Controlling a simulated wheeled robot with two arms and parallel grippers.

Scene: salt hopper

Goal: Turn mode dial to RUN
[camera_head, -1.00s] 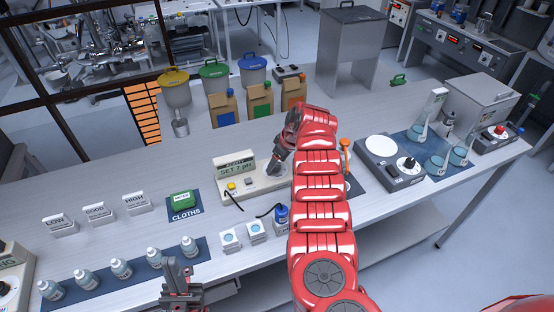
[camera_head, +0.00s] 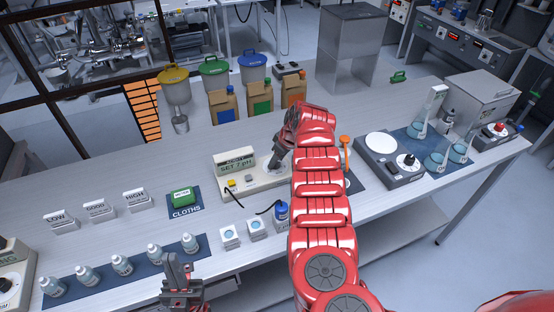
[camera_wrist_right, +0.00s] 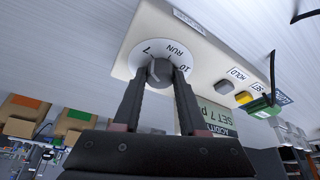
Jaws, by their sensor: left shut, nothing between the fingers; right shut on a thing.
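The acidity meter (camera_head: 250,180) is a cream box on the bench, its display reading "SET 7 pH". My right gripper (camera_wrist_right: 160,78) is shut on this knob, a fingertip on each side. In the head view my right gripper (camera_head: 274,160) reaches down to the meter's right end, and hides much of the dial. I cannot tell clearly which mark the knob points at. My left gripper (camera_head: 177,268) is shut and empty at the front edge.
Yellow and grey buttons (camera_wrist_right: 244,97) sit beside the dial. Several small bottles stand on a blue mat (camera_head: 140,272) at the front left. Cloths (camera_head: 183,197) lie left of the meter. A balance-like device (camera_head: 390,165) stands right of my right arm.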

